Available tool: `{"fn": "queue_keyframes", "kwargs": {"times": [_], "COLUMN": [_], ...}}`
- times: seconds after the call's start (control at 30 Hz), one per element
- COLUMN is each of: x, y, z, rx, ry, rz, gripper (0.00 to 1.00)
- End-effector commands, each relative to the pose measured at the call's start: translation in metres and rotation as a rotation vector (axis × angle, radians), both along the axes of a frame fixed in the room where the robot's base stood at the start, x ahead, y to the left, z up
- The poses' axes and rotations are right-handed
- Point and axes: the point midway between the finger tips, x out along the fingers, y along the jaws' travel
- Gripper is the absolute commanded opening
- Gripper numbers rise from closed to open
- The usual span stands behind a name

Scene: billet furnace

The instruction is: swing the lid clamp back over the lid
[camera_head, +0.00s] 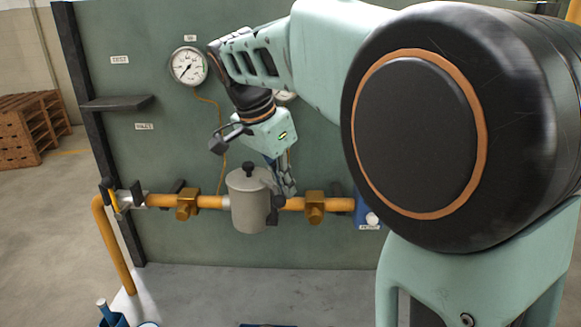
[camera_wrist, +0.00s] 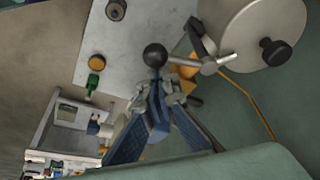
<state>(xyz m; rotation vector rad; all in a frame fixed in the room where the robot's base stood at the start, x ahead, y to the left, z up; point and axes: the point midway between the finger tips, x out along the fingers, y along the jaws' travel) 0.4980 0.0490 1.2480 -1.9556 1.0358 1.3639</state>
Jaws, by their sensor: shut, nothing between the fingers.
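The grey canister (camera_head: 249,208) sits in the yellow pipe line, with its round lid (camera_head: 247,180) on top and a black knob in the lid's middle. In the wrist view the lid (camera_wrist: 252,22) fills the top right. The lid clamp (camera_wrist: 195,63) is a silver bar with a black ball at its end; it points left, away from the lid's middle. My gripper (camera_head: 287,190) is right of the canister, pointing down. In the wrist view my gripper (camera_wrist: 160,88) has its blue fingers shut and empty, right by the black ball; contact is unclear.
Brass valves (camera_head: 187,204) sit on the pipe either side of the canister. A pressure gauge (camera_head: 188,66) and a dark shelf (camera_head: 117,102) are on the green panel. A blue box (camera_head: 368,214) is at right. The floor in front is mostly clear.

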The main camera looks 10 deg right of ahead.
Motion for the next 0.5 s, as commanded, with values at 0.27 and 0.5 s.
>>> {"fn": "queue_keyframes", "kwargs": {"times": [0.27,0.5], "x": [-0.0003,0.0018], "y": [0.0009,-0.0041], "z": [-0.0001,0.0017], "rx": [0.001,0.001], "ry": [0.001,0.000], "rz": [0.001,-0.001], "gripper": [0.00,0.00]}}
